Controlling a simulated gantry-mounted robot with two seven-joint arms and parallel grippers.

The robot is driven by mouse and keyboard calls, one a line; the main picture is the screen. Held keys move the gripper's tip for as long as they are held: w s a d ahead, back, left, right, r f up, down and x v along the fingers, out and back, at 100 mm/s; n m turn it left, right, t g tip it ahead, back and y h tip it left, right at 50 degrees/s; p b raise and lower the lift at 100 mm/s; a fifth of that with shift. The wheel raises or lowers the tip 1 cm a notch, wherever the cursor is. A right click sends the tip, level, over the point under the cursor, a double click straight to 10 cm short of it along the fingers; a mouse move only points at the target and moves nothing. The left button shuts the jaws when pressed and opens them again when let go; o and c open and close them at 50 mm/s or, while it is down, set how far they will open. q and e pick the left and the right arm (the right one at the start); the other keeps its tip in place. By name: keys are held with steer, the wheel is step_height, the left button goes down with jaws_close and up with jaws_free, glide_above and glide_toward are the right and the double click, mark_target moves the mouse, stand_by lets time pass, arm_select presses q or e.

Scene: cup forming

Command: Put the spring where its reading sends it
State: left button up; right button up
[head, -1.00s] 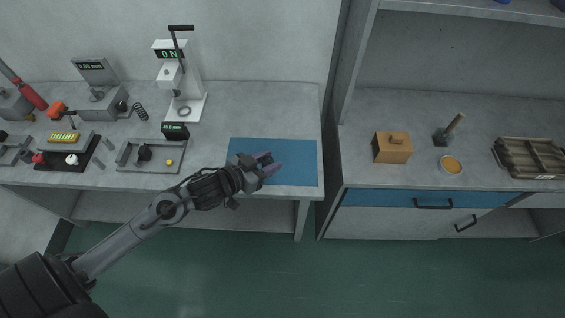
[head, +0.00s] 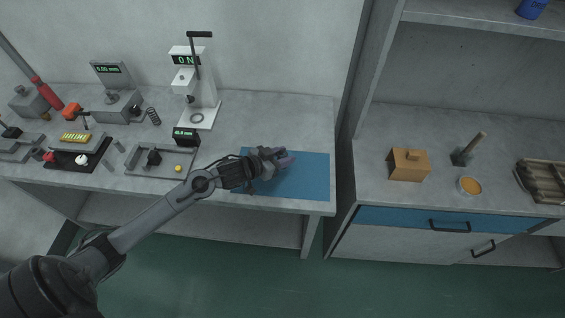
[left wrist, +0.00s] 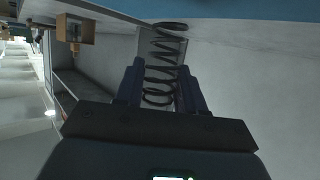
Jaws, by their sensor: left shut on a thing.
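My left gripper (head: 284,159) is over the blue mat (head: 308,185), near the mat's upper left part. In the left wrist view its two dark fingers (left wrist: 160,88) are shut on a dark coil spring (left wrist: 162,55), which runs lengthwise out beyond the fingertips. In the head view this held spring cannot be made out. Another dark spring (head: 153,116) is on the bench beside the gauge. A force tester (head: 188,88) reads 0 N. A gauge (head: 112,88) reads 0.00 mm. A small display (head: 184,137) seems to read 45.0 mm. My right gripper is not in view.
A grey tray (head: 140,172) with a black knob and a yellow ball lies left of the mat. A wooden box (head: 408,166), a stamp-like tool (head: 468,150), an orange-filled dish (head: 470,186) and a slatted crate (head: 540,180) stand on the right counter. A gap separates both worktops.

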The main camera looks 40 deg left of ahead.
arm_select(q)
step_height(320, 180, down, 3)
steer(key=shift+s+f+b, duration=0.1)
steer(key=shift+b, duration=0.3)
steer(key=o, duration=1.1)
steer(key=shift+f, duration=0.1)
